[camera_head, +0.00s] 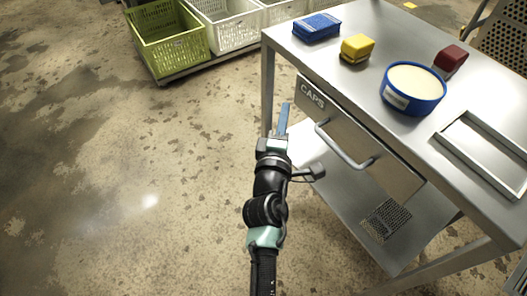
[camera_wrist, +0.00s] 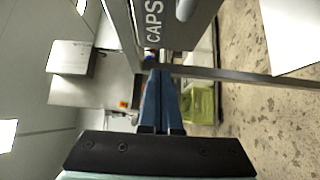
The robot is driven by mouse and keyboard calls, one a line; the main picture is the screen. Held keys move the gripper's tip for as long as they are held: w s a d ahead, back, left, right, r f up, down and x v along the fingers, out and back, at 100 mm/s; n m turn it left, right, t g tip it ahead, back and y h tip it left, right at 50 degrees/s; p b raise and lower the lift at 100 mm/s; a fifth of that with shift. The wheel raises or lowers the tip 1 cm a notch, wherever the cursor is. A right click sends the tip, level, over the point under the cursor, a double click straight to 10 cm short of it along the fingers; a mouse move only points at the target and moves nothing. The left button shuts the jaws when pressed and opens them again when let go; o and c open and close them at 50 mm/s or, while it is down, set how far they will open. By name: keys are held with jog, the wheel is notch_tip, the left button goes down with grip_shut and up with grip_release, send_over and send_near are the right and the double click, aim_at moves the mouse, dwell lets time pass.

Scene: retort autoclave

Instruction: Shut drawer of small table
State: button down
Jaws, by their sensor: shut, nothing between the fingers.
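The small metal table (camera_head: 375,40) stands at the right in the head view. Its drawer (camera_head: 345,135) has a grey front marked CAPS and a bar handle (camera_head: 345,147). I cannot tell how far out the drawer stands. My gripper (camera_head: 286,106) is shut and empty, left of the drawer front near the CAPS end. In the wrist view the blue fingers of my gripper (camera_wrist: 161,75) are together, just below the drawer front (camera_wrist: 175,25) in the picture. I cannot tell whether they touch it.
On the tabletop are a blue brush (camera_head: 316,27), a yellow block (camera_head: 357,48), a blue tub (camera_head: 413,90), a dark red block (camera_head: 451,60) and a metal frame (camera_head: 462,122). A lower shelf (camera_head: 335,190) lies under the drawer. Crates (camera_head: 168,40) stand behind. Floor at left is clear.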

jog(key=s+a, duration=0.1)
jog(key=s, duration=0.7)
jog(key=shift+s+f+b, duration=0.15)
jog(key=shift+f+b, duration=0.1)
jog(key=shift+b, duration=0.15)
notch_tip(320, 180, up, 28)
jog(key=w+m+t+h, duration=0.15)
jog(key=m+t, duration=0.25)
jog(key=m, duration=0.7)
jog(key=s+a+r+m+t+y+p, duration=0.15)
jog(key=s+r, duration=0.25)
jog(key=r, duration=0.4)
jog(key=s+r+m+t+y, duration=0.1)
jog(key=s+r+m+t, duration=0.1)
jog(key=s+r, duration=0.35)
jog(key=s+r+m+t+y+p, duration=0.1)
jog(key=s+r+m+t+y, duration=0.15)
jog(key=r, duration=0.65)
notch_tip(320, 180, up, 28)
jog(key=p, duration=2.8)
jog(key=shift+r+n+g+h, duration=0.25)
jog(key=shift+n+g+h, duration=0.05)
jog(key=shift+n+h, duration=0.1)
jog(key=shift+s, duration=0.1)
